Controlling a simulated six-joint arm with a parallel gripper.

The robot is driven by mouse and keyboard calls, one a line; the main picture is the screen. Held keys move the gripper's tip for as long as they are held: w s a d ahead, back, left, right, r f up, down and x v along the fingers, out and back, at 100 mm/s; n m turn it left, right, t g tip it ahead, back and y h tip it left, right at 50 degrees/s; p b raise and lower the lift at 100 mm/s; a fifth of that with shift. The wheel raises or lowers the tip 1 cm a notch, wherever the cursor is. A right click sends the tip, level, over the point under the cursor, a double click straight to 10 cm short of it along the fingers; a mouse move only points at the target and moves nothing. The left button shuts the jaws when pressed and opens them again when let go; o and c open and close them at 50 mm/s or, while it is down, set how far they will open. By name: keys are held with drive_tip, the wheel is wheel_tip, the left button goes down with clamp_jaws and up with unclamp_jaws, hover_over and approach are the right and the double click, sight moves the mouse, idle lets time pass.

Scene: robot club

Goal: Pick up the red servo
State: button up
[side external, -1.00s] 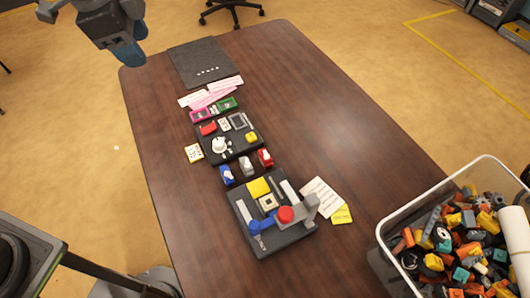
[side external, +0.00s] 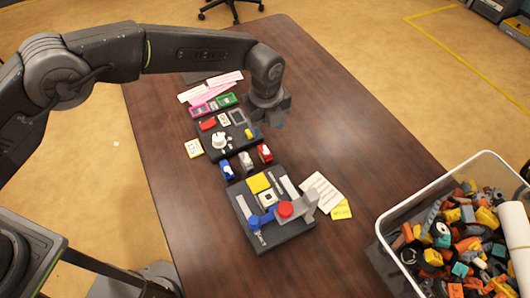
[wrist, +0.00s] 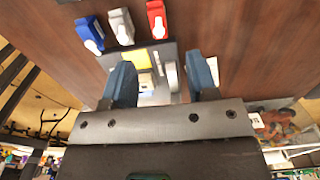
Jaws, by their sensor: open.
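The red servo (side external: 265,153) lies on the brown table at the right end of a row of three, with a grey-white servo (side external: 246,161) in the middle and a blue servo (side external: 227,171) on the left. In the wrist view the red servo (wrist: 156,20) is at the top, right of the grey-white one (wrist: 121,27) and the blue one (wrist: 92,34). My gripper (side external: 277,119) is above the table, up and slightly right of the red servo in the side view. Its two blue fingers (wrist: 162,80) are apart with nothing held between them.
A black board with a red button (side external: 285,209) and levers stands in front of the servos. Another black board (side external: 230,149) with a white knob lies behind them. A bin of bricks (side external: 460,235) is at right. The table's right half is mostly clear.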

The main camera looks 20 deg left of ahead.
sight(265, 149)
wheel_tip(265, 149, down, 6)
drive_tip(key=shift+r, duration=0.1)
wheel_tip(265, 149, down, 5)
drive_tip(key=shift+s+f, duration=0.15)
clamp_jaws()
idle(0.6)
